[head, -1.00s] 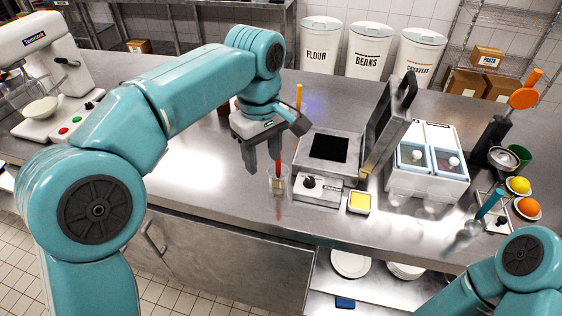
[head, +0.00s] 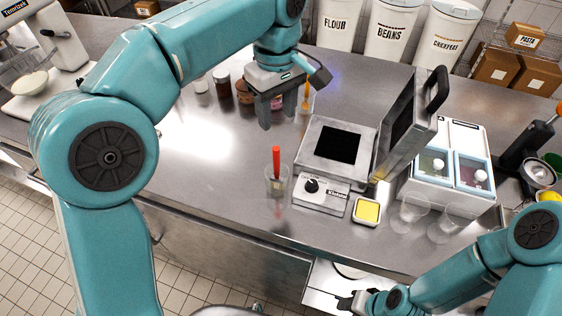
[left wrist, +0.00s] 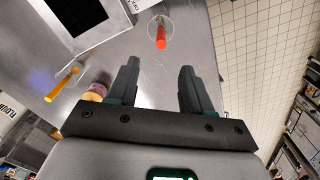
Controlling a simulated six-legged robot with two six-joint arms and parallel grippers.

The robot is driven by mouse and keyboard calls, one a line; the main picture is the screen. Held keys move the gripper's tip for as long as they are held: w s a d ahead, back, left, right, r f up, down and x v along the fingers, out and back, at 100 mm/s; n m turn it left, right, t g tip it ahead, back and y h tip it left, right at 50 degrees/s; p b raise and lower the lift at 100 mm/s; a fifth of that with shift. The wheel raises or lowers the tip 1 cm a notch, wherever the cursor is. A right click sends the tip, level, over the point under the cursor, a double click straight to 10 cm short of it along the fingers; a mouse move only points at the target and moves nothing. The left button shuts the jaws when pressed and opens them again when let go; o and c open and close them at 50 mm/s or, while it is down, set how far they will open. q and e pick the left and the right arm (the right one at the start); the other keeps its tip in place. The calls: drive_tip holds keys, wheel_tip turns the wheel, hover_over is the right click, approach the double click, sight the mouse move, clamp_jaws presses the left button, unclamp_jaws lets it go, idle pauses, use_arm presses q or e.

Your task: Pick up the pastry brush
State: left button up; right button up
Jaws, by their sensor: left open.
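A red-handled tool (head: 276,160) stands in a clear cup (head: 277,186) on the steel counter, left of the press; it looks like the pastry brush, but its lower end is hard to make out. It also shows at the top of the left wrist view (left wrist: 160,38). My left gripper (head: 277,114) is open and empty, above the counter and behind the red handle in the head view, apart from it. Its two fingers (left wrist: 160,68) show in the left wrist view with nothing between them. My right gripper (head: 352,302) is low at the bottom edge, partly cut off.
A yellow-orange handled tool (head: 306,92) stands farther back, near several jars (head: 223,84). The open press (head: 330,158), a yellow-topped dish (head: 367,211) and clear cups (head: 411,211) stand to the right. The counter left of the red-handled tool is clear.

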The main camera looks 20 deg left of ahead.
sight(276, 149)
use_arm(q)
drive_tip(key=f, duration=1)
drive_tip(key=shift+a, duration=0.25)
drive_tip(key=shift+s+d+f, duration=0.1)
drive_tip(key=shift+s+f, duration=0.1)
drive_tip(key=shift+f, duration=0.7)
drive_tip(key=f, duration=0.4)
drive_tip(key=shift+w+f+p, duration=0.2)
drive_tip(key=shift+p, duration=0.1)
drive_tip(key=shift+s, duration=0.1)
clamp_jaws()
